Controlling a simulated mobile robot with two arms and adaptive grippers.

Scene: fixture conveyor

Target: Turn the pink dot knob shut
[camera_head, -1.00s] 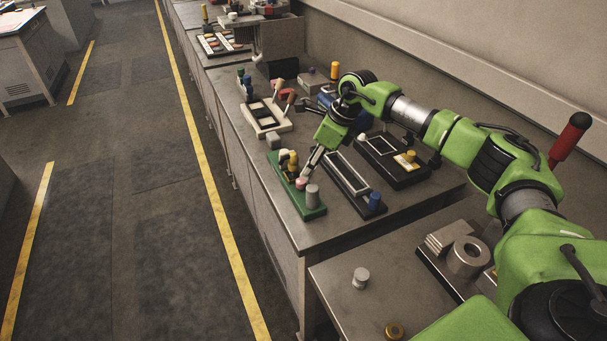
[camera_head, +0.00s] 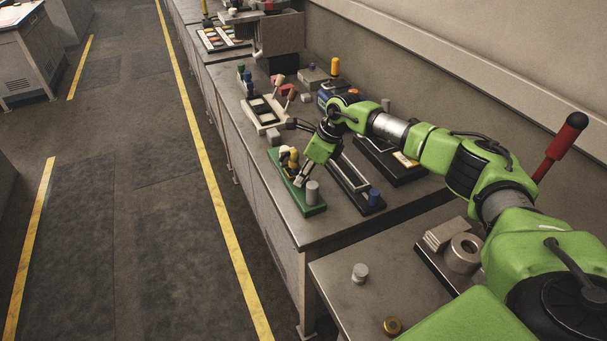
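A green board (camera_head: 317,211) lies along the front edge of the bench, with a row of upright pegs or knobs. These include a yellow one (camera_head: 294,158) and a taller grey cylinder (camera_head: 312,192). My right gripper (camera_head: 300,181) points down at the green board, its fingertips between the yellow and grey pieces. The small pink-topped knob seen there earlier is covered by the fingertips or too small to make out. I cannot tell whether the fingers touch or hold it. My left gripper is out of view.
A black frame fixture with a blue knob (camera_head: 374,197) lies just right of the green board. A white fixture (camera_head: 262,113) with levers stands behind. On the nearer table are a small grey cylinder (camera_head: 360,273) and a brass ring (camera_head: 393,326).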

